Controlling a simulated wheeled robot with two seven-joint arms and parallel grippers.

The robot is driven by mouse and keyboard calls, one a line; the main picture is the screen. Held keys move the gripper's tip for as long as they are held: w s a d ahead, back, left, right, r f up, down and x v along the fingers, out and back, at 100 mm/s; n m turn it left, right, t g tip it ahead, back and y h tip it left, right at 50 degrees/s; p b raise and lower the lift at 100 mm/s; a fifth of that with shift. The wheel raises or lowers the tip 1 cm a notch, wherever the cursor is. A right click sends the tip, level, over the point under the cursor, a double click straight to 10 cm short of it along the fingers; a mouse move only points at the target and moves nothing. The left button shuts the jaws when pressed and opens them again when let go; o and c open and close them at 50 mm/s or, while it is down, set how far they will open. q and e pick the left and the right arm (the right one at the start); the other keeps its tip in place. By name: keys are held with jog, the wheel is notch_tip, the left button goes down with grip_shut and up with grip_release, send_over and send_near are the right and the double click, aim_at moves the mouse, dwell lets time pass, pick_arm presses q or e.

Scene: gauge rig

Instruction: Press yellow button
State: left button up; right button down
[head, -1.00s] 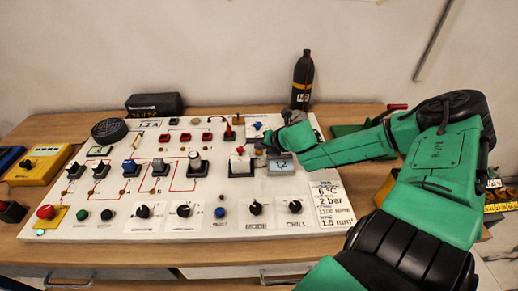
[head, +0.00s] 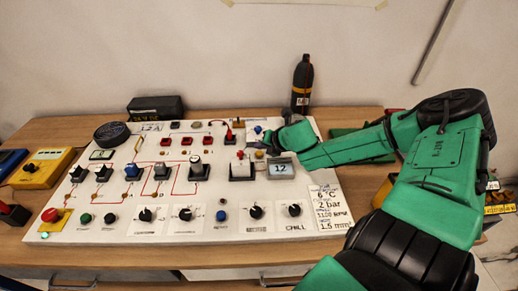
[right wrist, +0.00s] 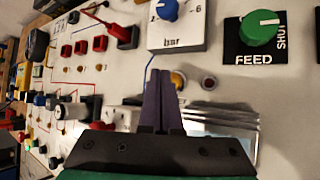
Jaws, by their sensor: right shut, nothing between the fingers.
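The yellow button (head: 259,154) is a small round cap on the white panel (head: 205,215), just left of the grey display box reading 12 (head: 282,169). In the right wrist view the yellow button (right wrist: 179,80) shows just right of the fingertips, partly hidden by them. My right gripper (head: 269,145) is shut and empty, its dark fingers (right wrist: 161,76) pointing at the panel close to the button. I cannot tell whether they touch it. My left gripper is out of view.
A small dark red button (right wrist: 209,82) is right of the yellow one. The blue bar knob (right wrist: 166,10) and green FEED knob (right wrist: 259,28) are farther up the panel. A black bottle (head: 302,83) stands behind. A red mushroom button (head: 50,215) is at the far left.

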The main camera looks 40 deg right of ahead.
aim_at(261, 156)
jog(key=shift+r+p, duration=2.1)
jog(key=shift+r, duration=0.35)
